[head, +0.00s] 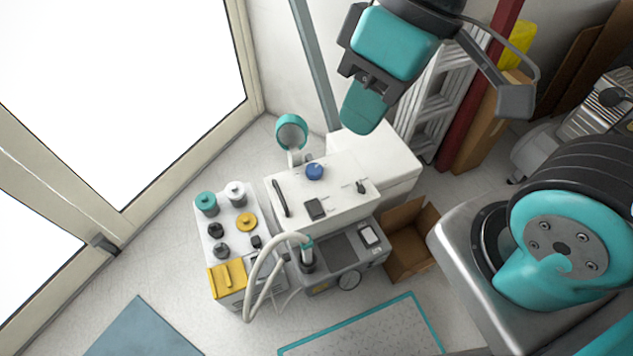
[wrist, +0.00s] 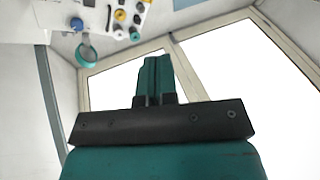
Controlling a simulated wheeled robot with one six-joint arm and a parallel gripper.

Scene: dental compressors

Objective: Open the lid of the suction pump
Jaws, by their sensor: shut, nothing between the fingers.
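No part is clearly marked as the suction pump or its lid. A grey machine (head: 345,272) with a round gauge, a dark recessed top and a pale hose (head: 258,272) stands at the centre of the head view. The hose runs to a teal-collared fitting on its top. Behind it is a white cabinet (head: 335,200) with a blue knob (head: 315,171) and a black bar on top. A teal ring (head: 291,131) stands upright at its back left. My gripper (head: 362,108) is shut and empty, above and apart from the cabinet. Its closed fingers (wrist: 155,78) also show in the wrist view.
A white unit (head: 229,222) with teal, white, black and yellow caps stands to the left. An open cardboard box (head: 408,240) is at right. A teal-edged mat (head: 365,330) lies in front. A ladder (head: 440,95) leans behind. Glass doors (head: 120,90) fill the left.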

